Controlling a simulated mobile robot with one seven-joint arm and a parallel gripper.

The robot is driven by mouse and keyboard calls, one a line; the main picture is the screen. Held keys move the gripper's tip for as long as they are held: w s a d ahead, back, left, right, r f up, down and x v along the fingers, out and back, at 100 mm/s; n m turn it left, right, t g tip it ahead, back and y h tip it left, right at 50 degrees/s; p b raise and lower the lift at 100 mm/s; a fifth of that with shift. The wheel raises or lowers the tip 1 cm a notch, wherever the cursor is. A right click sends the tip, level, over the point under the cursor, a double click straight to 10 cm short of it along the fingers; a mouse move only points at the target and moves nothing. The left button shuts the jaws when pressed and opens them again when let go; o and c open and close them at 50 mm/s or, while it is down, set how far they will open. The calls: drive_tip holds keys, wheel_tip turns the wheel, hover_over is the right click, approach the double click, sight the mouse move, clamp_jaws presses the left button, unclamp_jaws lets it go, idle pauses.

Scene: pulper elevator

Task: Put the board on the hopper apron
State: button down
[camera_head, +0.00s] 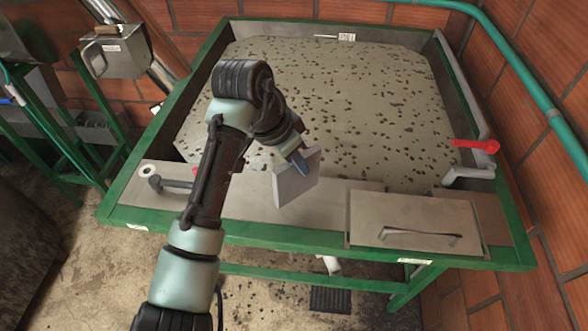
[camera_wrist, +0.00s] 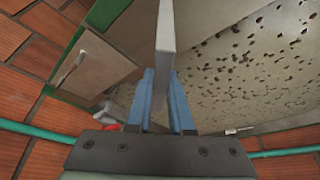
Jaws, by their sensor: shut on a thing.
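The board is a flat grey rectangular plate (camera_head: 295,178), held tilted over the front of the green-framed hopper. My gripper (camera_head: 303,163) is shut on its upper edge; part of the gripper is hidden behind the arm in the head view. In the wrist view the board (camera_wrist: 165,40) shows edge-on between the two blue fingers of my gripper (camera_wrist: 161,105). The apron appears to be the flat grey strip (camera_head: 245,203) along the hopper's front. The board's lower edge is over or near this strip; I cannot tell whether they touch.
A grey lidded panel with a handle (camera_head: 405,218) takes up the right of the strip. A dark handle (camera_head: 170,183) lies at its left. A red lever (camera_head: 476,145) sticks out at the right rim. The hopper basin (camera_head: 370,95) holds scattered dark beans. Brick walls and a teal pipe (camera_head: 520,75) border the right.

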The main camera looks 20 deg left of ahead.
sight(296, 175)
drive_tip(key=shift+s+f+p, duration=0.1)
drive_tip(key=shift+f+p, duration=0.35)
drive_tip(key=shift+f, duration=1.35)
drive_tip(key=shift+f, duration=0.1)
drive_tip(key=shift+f, duration=0.1)
drive_tip(key=c, duration=0.8)
unclamp_jaws()
